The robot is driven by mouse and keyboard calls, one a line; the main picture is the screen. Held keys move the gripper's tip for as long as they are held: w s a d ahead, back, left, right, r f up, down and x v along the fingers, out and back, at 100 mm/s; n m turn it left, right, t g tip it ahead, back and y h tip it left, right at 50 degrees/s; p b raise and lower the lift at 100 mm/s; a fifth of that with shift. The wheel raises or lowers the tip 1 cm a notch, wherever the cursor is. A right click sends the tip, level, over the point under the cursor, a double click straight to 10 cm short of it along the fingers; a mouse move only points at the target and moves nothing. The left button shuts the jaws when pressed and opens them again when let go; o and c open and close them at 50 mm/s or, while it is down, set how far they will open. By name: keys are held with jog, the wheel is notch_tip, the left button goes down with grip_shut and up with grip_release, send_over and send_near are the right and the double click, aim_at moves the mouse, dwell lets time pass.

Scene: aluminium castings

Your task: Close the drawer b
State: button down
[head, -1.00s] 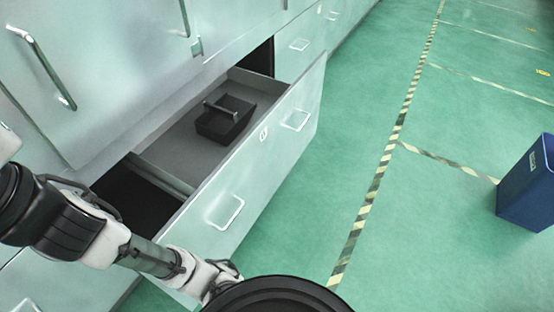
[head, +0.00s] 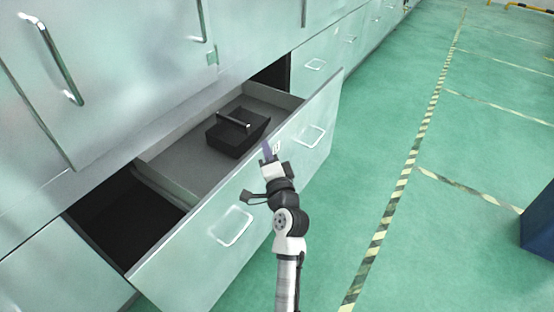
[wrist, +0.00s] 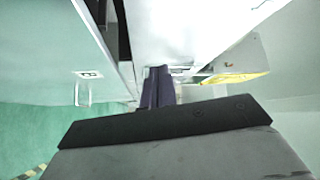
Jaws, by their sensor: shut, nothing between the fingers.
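The drawer b (head: 190,262) is a wide pale green drawer, pulled well out from the cabinet. Its front has two silver handles and a small label near the middle. In the wrist view the drawer front (wrist: 62,45) shows at the left, with a label that seems to read B. My gripper (head: 267,151) overlaps the drawer front near its top edge and label in the head view; I cannot tell whether it touches. Its dark purple fingers are together and empty, also in the wrist view (wrist: 157,85).
A black box with a bar handle (head: 238,133) lies inside the drawer. Closed cabinet doors (head: 110,60) stand above it. A blue bin (head: 540,225) stands at the right edge.

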jog(key=s+d+f+m+g+h, duration=0.2)
jog(key=d+f+m, duration=0.2)
jog(key=d+f, duration=0.5)
jog(key=p, duration=0.1)
send_near(274, 144)
jog(key=w+d, duration=0.2)
jog(key=w, duration=0.2)
jog(key=shift+w+a+f+p, duration=0.1)
jog(key=shift+w+a+p, duration=0.3)
jog(key=shift+a, duration=0.5)
jog(key=shift+w+a+f+p, duration=0.1)
jog(key=shift+w+a+p, duration=0.3)
jog(key=shift+a, duration=0.45)
